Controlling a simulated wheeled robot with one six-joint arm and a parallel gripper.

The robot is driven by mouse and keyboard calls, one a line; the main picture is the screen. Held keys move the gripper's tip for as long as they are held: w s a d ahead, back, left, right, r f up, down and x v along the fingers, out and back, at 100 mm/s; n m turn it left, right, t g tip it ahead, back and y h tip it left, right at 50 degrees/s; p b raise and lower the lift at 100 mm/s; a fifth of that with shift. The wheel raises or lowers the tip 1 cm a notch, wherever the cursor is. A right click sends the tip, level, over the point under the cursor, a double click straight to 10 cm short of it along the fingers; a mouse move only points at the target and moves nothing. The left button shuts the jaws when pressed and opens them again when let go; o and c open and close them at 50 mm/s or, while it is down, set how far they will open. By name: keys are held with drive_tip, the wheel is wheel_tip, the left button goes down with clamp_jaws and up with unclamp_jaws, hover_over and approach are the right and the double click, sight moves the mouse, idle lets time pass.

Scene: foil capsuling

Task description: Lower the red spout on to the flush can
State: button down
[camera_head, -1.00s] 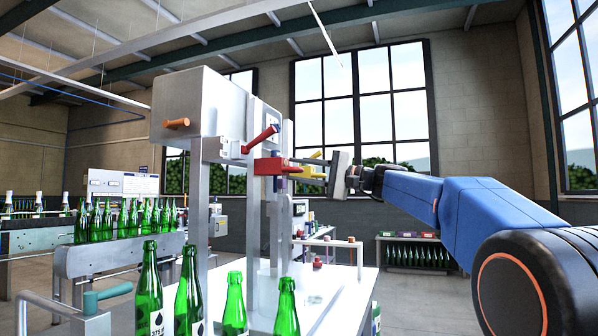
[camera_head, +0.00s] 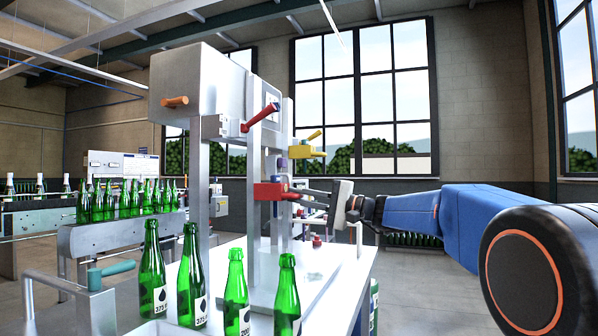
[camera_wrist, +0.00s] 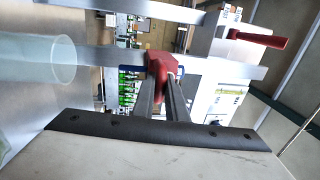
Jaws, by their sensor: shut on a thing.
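The red spout (camera_head: 270,191) is a red block at the steel upright of the machine, seen left of centre in the head view. It also shows in the wrist view (camera_wrist: 160,72), between the tips of my fingers. My gripper (camera_head: 293,193) reaches in from the right and is shut on the spout; its two thin fingers also show in the wrist view (camera_wrist: 162,85). A pale, translucent cylinder (camera_wrist: 40,60) at the left of the wrist view may be the flush can. I cannot tell for sure, and the spout is apart from it.
A red lever (camera_head: 259,117) and a yellow part (camera_head: 304,151) sit on the machine above the spout. Several green bottles (camera_head: 190,277) stand close in front. The white table (camera_head: 345,290) is bare at its right side.

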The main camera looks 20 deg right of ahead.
wheel_tip(320, 180, down, 8)
drive_tip(key=shift+r, duration=0.2)
drive_tip(key=shift+f, duration=0.1)
drive_tip(key=c, duration=1.8)
unclamp_jaws()
drive_tip(key=shift+o, duration=0.2)
drive_tip(key=v, duration=1.7)
drive_tip(key=shift+s, duration=0.15)
drive_tip(key=shift+d, duration=0.2)
